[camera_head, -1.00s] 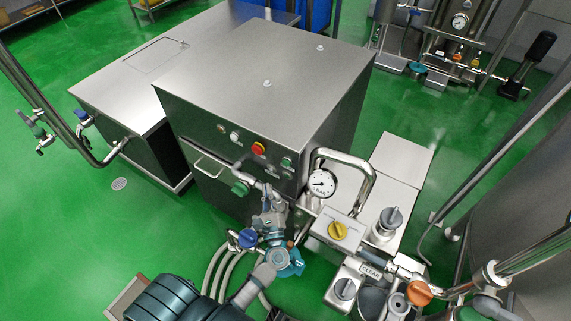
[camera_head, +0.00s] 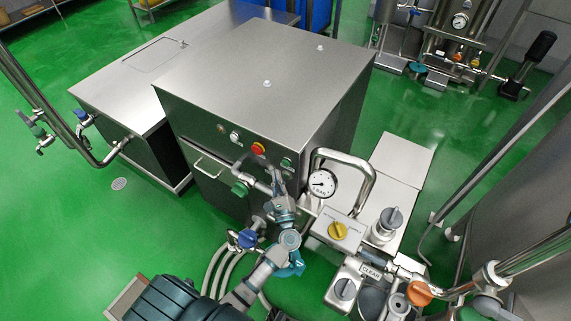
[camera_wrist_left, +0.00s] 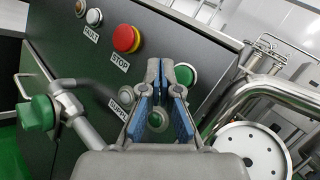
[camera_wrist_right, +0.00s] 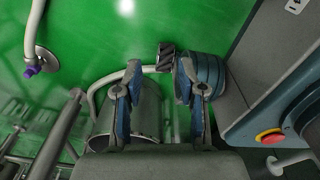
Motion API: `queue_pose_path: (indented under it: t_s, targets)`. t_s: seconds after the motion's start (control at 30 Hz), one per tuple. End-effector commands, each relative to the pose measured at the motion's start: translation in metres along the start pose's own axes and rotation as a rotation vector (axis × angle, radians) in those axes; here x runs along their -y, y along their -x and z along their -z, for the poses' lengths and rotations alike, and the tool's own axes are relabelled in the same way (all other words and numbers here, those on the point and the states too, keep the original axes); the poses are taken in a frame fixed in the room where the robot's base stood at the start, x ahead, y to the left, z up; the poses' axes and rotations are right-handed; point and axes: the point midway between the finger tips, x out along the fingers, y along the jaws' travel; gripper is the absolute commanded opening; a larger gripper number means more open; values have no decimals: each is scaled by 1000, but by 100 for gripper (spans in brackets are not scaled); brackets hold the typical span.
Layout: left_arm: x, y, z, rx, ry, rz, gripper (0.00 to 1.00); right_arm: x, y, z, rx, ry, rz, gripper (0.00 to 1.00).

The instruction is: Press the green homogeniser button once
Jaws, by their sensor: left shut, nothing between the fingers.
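The green button (camera_head: 286,162) sits at the right end of the control row on the steel cabinet's front. In the left wrist view the green button (camera_wrist_left: 186,76), ringed in pale metal, is partly covered by a finger. My left gripper (camera_head: 279,183) is shut and empty, just below and in front of the button in the head view. Its fingertips (camera_wrist_left: 166,68) point at the panel; I cannot tell whether they touch it. My right gripper (camera_wrist_right: 157,75) is open and empty, away from the panel, and shows only in its wrist view.
A red stop button (camera_head: 258,148) and a white lamp (camera_head: 235,137) sit left of the green button. A green-handled valve (camera_head: 239,188) stands at the lower left. A pressure gauge (camera_head: 322,184) and bent pipe (camera_head: 362,180) crowd the right side.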

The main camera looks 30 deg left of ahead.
Motion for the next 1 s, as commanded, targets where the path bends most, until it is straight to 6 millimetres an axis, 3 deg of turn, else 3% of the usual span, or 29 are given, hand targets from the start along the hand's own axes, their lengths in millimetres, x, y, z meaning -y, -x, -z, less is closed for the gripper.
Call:
queue_pose_path:
  t_s: [0.1,0.3,1.0]
  targets:
    - [3,-6,8,0,1,-2,0,-1,-1,24,-19,-3,-1,40]
    - [9,-14,12,-1,1,-2,0,-1,1,38,-25,-5,-1,40]
    - [11,-16,12,-1,0,-1,0,-1,2,43,-26,-6,-1,40]
